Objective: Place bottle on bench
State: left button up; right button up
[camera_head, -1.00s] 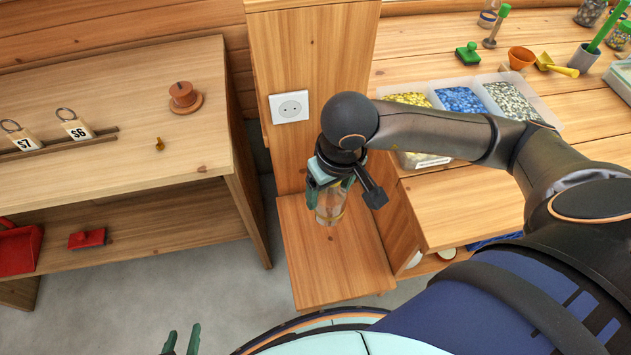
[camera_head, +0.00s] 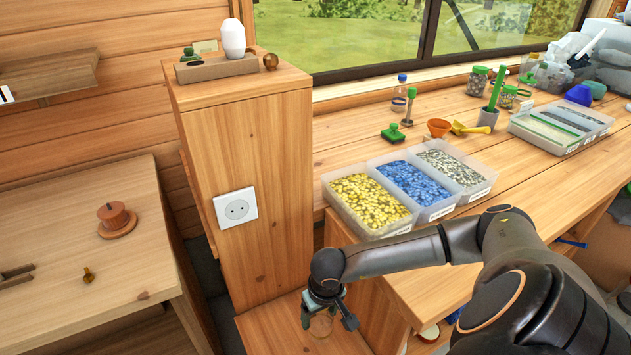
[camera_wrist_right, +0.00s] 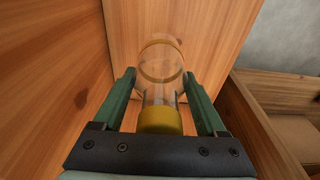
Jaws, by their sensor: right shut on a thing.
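A clear bottle (camera_head: 321,325) hangs below my right gripper (camera_head: 322,303) in the head view, over the low wooden bench (camera_head: 264,333) beside the tall post. The gripper partly hides the bottle. In the right wrist view the bottle (camera_wrist_right: 160,62) has a yellow cap (camera_wrist_right: 160,121) toward the camera, and its clear body points away toward the wood. The two green fingers of my right gripper (camera_wrist_right: 161,88) are on either side of it, shut on it. I cannot tell whether its base touches the bench. My left gripper is out of view.
A tall wooden post (camera_head: 255,160) with a white socket (camera_head: 236,208) rises behind the bench. To the right, a worktop holds bins of yellow (camera_head: 368,200), blue and grey pieces. A wooden table (camera_head: 90,260) stands at the left.

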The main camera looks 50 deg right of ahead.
aim_at(319, 330)
notch_tip(319, 330, down, 2)
jog(key=shift+f, duration=0.15)
jog(key=shift+f+b, duration=0.3)
jog(key=shift+f, duration=1.65)
jog(key=shift+f, duration=0.15)
jog(key=o, duration=1.5)
jog(key=shift+c, duration=0.2)
